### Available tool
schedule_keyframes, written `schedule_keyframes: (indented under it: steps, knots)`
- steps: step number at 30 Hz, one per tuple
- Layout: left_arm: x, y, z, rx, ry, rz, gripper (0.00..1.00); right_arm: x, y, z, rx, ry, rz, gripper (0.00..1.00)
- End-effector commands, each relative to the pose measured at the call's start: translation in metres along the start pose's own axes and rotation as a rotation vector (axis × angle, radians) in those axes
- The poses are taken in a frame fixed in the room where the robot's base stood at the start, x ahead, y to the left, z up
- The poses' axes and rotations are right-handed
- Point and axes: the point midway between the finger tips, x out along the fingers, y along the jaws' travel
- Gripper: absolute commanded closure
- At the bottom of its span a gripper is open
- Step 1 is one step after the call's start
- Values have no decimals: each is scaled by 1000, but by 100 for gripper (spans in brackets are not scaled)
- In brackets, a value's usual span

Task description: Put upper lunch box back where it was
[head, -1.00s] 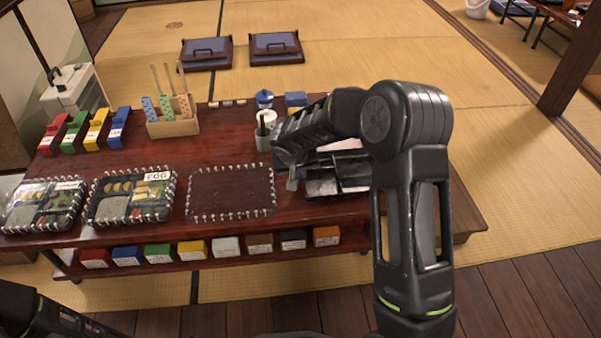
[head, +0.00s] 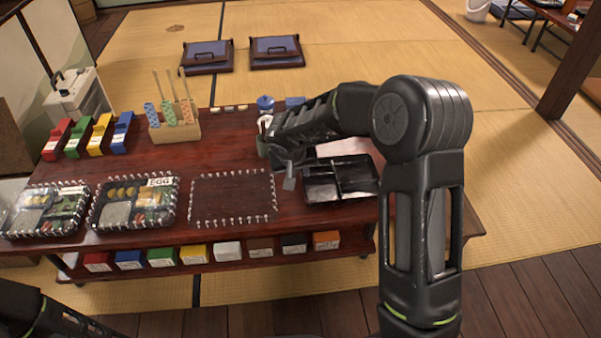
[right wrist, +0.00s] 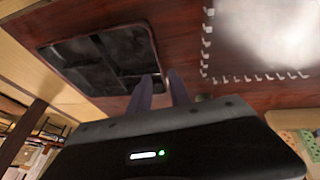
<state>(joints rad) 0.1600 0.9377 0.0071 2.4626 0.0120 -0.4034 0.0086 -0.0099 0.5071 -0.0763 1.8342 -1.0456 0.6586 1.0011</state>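The black lunch box (head: 341,190) with divided compartments lies flat on the red-brown table, right of the studded dark mat. It also shows in the right wrist view (right wrist: 100,62). I cannot tell whether a lower box is under it. My right gripper (head: 287,172) is at the box's left side, low over the table. In the right wrist view, its two fingertips (right wrist: 160,80) stand a little apart at the box's edge, with no clear grip on it. Only my left arm shows, at the bottom left of the head view; its gripper is out of sight.
The studded mat (head: 232,213) is empty. Two filled bento trays (head: 134,217) (head: 47,225) sit at left. A wooden holder (head: 174,131) with tall sticks and coloured boxes stand behind. A blue-lidded jar (head: 265,102) stands behind my right gripper. Small coloured boxes line the shelf below.

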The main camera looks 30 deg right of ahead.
Motion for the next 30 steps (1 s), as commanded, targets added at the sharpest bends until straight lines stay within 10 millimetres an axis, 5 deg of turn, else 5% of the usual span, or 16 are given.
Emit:
schedule_keyframes:
  steps: [3, 9, 30]
  knots:
    - [-12, 4, 1, 1, -4, -1, 68, -30, 0, -2, -1, 2, -1, 76]
    - [-20, 6, 2, 1, -9, -1, 68, -58, 0, -1, -1, 1, -1, 76]
    - [-20, 6, 2, 1, -10, -1, 68, -64, 0, 0, -1, -1, 0, 76]
